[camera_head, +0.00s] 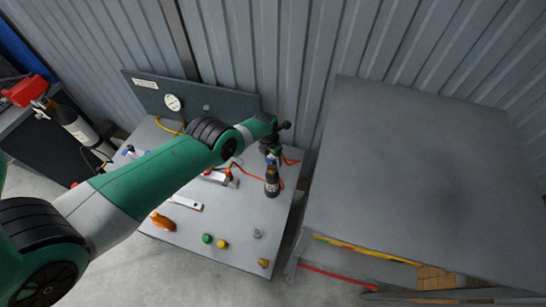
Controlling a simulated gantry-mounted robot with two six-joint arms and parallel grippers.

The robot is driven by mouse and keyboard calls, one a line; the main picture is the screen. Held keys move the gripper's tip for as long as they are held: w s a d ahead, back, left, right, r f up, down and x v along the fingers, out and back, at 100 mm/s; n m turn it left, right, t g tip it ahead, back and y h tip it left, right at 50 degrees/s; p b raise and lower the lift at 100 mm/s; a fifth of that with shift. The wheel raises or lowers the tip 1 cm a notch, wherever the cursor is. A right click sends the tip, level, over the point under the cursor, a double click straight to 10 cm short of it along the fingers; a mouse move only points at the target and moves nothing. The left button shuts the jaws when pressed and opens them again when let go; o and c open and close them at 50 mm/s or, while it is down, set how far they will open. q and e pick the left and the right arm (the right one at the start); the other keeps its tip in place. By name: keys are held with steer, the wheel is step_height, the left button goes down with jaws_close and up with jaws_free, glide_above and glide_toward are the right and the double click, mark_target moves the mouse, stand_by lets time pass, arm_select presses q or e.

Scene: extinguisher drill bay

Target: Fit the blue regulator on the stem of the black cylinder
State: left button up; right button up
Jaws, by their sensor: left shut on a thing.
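The black cylinder (272,186) stands upright near the right edge of the grey work table, with a pale label band on it. My left gripper (269,149) is directly above the cylinder's top, shut on a small blue part, which looks like the blue regulator (271,159). The blue part is at or just above the cylinder's stem. The stem is hidden or too small to make out, so I cannot tell whether the two touch. My right gripper is not in view.
A gauge panel (216,102) stands at the table's back. An orange object (161,221), a green cap (207,239) and a yellow cap (222,244) sit near the front. A large bare grey surface (420,190) is at right.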

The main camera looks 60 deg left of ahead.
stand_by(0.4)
arm_select(q)
steer(key=shift+f, duration=0.2)
steer(key=shift+f+b, duration=0.15)
steer(key=shift+b, duration=0.25)
stand_by(0.7)
steer(key=shift+f+b, duration=1.05)
steer(key=shift+f+b, duration=0.8)
steer(key=shift+b, duration=0.05)
stand_by(0.4)
steer(key=o, duration=1.5)
